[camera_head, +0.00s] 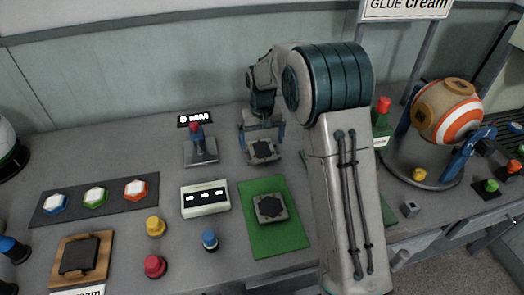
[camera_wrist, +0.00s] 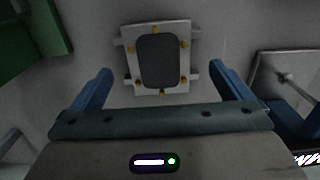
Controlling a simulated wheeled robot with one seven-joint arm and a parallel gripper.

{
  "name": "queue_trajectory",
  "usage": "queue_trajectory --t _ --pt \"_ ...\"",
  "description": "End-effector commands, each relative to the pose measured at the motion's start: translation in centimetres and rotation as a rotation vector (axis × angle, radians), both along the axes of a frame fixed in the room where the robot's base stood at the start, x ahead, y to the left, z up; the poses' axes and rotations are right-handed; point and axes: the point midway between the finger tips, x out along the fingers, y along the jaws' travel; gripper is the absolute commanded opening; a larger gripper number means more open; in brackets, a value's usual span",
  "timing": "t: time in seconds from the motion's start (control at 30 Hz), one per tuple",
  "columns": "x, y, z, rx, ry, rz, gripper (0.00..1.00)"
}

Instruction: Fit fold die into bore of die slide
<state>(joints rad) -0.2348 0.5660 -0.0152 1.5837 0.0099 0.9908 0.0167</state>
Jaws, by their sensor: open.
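My gripper (camera_head: 262,138) is open and empty, its two blue fingers pointing down at the back of the bench. In the wrist view my gripper (camera_wrist: 160,72) has its fingertips on either side of a square, pale metal block with a dark rounded centre and small brass studs (camera_wrist: 158,60), apart from it. The same block (camera_head: 262,150) shows in the head view. A similar grey block with a dark top (camera_head: 269,208) lies on a green mat (camera_head: 286,238). I cannot tell which one is the fold die or the die slide, and no bore shows clearly.
A red-knobbed joystick unit (camera_head: 200,150) stands left of my gripper. A white display box (camera_head: 205,198), yellow (camera_head: 156,226), red (camera_head: 155,266) and blue knobs (camera_head: 210,240) stand nearer. A dark plate on a wooden board (camera_head: 80,255) lies front left. An orange-striped ball machine (camera_head: 447,110) stands right.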

Motion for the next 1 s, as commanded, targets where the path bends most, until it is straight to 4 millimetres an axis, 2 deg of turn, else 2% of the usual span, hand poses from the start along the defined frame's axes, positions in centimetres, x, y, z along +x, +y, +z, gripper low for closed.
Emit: queue_trajectory --t 0.1,0.2,0.5,0.57,0.7,0.73,1.0 --pt "0.1 -0.1 -2.0 -0.001 0.006 -0.001 0.98" --pt "0.2 -0.1 -3.1 -0.001 0.003 -0.001 0.98" --pt "0.2 -0.1 -3.6 0.0 0.001 0.0 0.98" --pt "0.2 -0.1 -3.6 0.0 0.001 0.0 0.84" --pt "0.2 -0.1 -3.6 0.0 0.001 0.0 0.45" --pt "0.2 -0.1 -3.6 0.0 0.001 0.0 0.43" --pt "0.2 -0.1 -3.3 0.0 -0.001 0.0 0.43"
